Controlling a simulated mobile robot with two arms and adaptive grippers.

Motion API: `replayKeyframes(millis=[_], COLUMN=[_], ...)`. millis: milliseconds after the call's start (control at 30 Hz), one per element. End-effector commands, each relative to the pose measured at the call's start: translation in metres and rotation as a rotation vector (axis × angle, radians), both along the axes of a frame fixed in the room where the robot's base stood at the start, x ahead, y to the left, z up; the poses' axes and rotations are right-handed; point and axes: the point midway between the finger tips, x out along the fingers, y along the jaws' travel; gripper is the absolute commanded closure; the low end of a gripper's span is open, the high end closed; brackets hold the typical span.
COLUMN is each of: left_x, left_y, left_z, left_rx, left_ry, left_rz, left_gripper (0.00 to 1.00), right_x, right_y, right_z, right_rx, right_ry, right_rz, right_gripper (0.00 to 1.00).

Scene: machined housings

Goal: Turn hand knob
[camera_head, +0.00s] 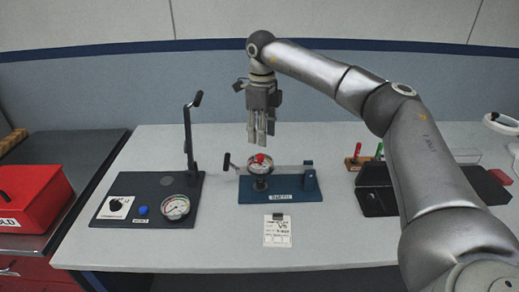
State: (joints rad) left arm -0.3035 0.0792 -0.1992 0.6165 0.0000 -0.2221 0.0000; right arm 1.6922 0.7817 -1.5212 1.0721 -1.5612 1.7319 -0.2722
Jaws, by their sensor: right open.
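My right gripper (261,140) points straight down with its fingers apart and empty. It hangs above a teal fixture (283,195) near the middle of the table. On the fixture is a round gauge-like part with a red knob (261,158) on top, just below my fingertips, with a gap that looks small. A black knob (117,204) on a white dial sits on a dark panel (155,184) at the left. I cannot tell which of the two is the hand knob. My left gripper is out of view.
The dark panel also bears an upright lever (188,135), a blue button (143,210) and a gauge (175,207). A tag (278,230) lies in front of the fixture. A red box (32,200) is far left; a black case (375,190) is at right. The table front is clear.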

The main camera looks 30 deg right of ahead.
Motion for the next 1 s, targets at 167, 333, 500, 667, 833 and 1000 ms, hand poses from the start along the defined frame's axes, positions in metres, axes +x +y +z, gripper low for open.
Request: replayKeyframes(millis=[167,333,500,667,833,1000], left_x=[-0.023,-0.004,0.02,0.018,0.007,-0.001], left_y=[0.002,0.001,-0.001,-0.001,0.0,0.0], left_z=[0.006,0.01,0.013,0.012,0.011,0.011], left_rx=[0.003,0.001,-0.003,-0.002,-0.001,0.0], left_ry=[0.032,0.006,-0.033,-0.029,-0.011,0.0], left_rz=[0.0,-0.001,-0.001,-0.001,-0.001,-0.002], left_gripper=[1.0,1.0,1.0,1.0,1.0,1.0], right_x=[0.0,0.0,0.0,0.0,0.0,0.0], right_y=[0.0,0.001,0.001,0.001,0.001,0.001], right_z=[-0.035,-0.059,-0.07,-0.071,-0.071,-0.071], right_rx=[0.001,0.002,0.001,0.002,0.002,0.002], right_ry=[0.003,0.001,0.0,-0.001,-0.001,-0.001], right_rz=[0.002,0.002,0.002,0.002,0.002,0.002], right_gripper=[0.58,0.58,0.58,0.58,0.66,0.88])
